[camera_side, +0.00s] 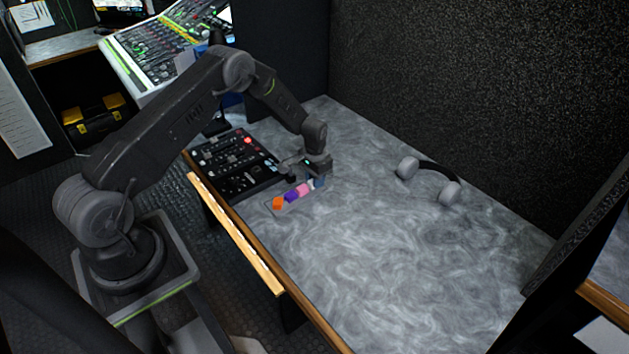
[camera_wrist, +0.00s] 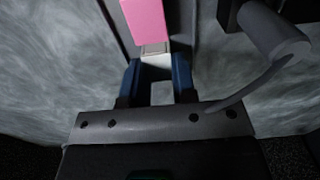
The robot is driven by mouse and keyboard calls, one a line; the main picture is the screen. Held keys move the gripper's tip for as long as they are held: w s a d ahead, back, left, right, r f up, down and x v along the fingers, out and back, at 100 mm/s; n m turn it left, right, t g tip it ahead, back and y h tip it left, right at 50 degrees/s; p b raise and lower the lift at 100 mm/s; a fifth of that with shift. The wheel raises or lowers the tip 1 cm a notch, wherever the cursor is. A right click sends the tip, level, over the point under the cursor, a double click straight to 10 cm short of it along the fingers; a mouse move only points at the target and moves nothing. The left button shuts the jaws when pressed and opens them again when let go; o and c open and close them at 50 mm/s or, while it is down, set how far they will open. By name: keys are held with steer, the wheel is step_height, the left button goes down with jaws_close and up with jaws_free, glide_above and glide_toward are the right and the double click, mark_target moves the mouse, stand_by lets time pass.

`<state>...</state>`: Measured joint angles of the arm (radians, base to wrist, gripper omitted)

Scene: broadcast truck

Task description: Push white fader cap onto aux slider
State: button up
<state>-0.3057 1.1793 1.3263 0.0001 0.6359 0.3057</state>
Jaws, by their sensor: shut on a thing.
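My gripper (camera_side: 319,181) is low at the far end of a row of coloured caps, beside the small black mixer panel (camera_side: 228,152). In the wrist view, its blue fingers (camera_wrist: 157,75) are shut on the white fader cap (camera_wrist: 156,61), part of which shows between the fingertips. The cap is at the row's end, close to the pink cap (camera_wrist: 145,20); I cannot tell whether it is lifted. In the side view the fingers mostly hide the white cap. The aux slider cannot be told apart on the panel.
An orange cap (camera_side: 278,203), a purple cap (camera_side: 291,196) and the pink cap sit in line on a grey tray (camera_side: 287,208). Headphones (camera_side: 430,180) lie to the right. The tabletop (camera_side: 385,260) in front is clear. A dark wall stands behind.

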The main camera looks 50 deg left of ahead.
steer(key=shift+r, duration=0.6)
step_height(320, 180, up, 3)
steer(key=s+a+r, duration=0.7)
steer(key=s+a, duration=0.1)
steer(key=a, duration=0.1)
steer(key=s+a, duration=0.4)
steer(key=a, duration=0.2)
steer(key=s+a, duration=0.4)
steer(key=a, duration=0.3)
steer(key=s+a, duration=0.4)
steer(key=a, duration=0.2)
steer(key=shift+a+r, duration=0.15)
steer(key=shift+a, duration=0.2)
steer(key=shift+s+a, duration=0.3)
steer(key=shift+f, duration=2.9)
